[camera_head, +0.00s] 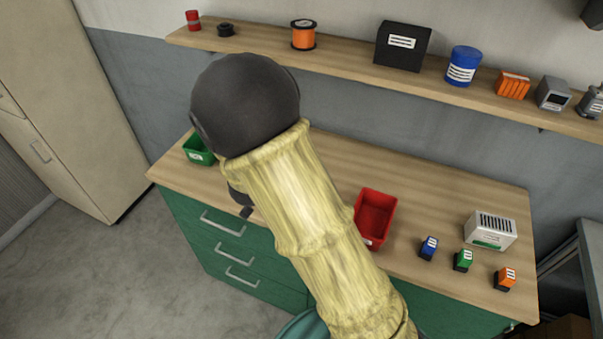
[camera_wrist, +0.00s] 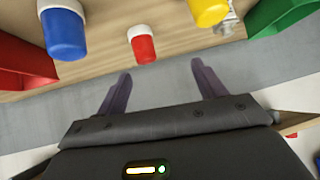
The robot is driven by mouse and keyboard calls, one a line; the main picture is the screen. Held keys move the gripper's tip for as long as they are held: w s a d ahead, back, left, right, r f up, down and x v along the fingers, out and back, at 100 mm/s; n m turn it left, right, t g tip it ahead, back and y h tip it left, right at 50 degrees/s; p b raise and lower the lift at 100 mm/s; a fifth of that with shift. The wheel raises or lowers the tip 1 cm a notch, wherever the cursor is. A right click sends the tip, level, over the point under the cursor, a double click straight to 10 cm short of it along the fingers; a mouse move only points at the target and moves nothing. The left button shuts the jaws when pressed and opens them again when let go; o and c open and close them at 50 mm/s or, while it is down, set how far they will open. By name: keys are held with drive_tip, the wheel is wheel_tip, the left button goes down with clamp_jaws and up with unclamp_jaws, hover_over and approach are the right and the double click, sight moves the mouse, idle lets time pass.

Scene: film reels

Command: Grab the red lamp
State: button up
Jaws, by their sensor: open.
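The red lamp (camera_wrist: 142,47), a small red cylinder with a white end, is on the wooden bench top in the wrist view. My gripper (camera_wrist: 160,68) is open and empty in that view. The red lamp is just beyond the fingertips, left of the middle of the gap and nearer the left finger, not between the fingers. In the head view my arm hides the lamp, and only a small dark part of my gripper (camera_head: 242,204) shows below the wrist.
A blue lamp (camera_wrist: 64,34) and a yellow lamp (camera_wrist: 208,10) flank the red one. A red bin (camera_head: 374,217) and green bin (camera_head: 197,152) stand on the bench (camera_head: 440,185). Small blocks and a white box (camera_head: 490,231) are at right. A loaded shelf (camera_head: 345,62) runs behind.

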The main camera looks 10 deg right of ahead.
drive_tip(key=h, duration=0.1)
drive_tip(key=a+f+m+h, duration=0.1)
drive_tip(key=h, duration=0.1)
drive_tip(key=m+t+h, duration=0.1)
drive_tip(key=h, duration=0.1)
drive_tip(key=shift+s+a+f+b, duration=0.15)
drive_tip(key=shift+s+b, duration=0.2)
drive_tip(key=shift+b, duration=0.05)
drive_tip(key=p+x, duration=0.2)
drive_tip(key=x, duration=1)
drive_tip(key=shift+w, duration=0.1)
drive_tip(key=shift+f, duration=0.1)
drive_tip(key=shift+s+f+p+x, duration=0.1)
drive_tip(key=shift+p+x, duration=0.45)
drive_tip(key=shift+x, duration=0.75)
drive_tip(key=shift+s+f+p+x, duration=0.1)
drive_tip(key=shift+p+x, duration=0.4)
drive_tip(key=shift+x, duration=0.85)
drive_tip(key=shift+s, duration=0.1)
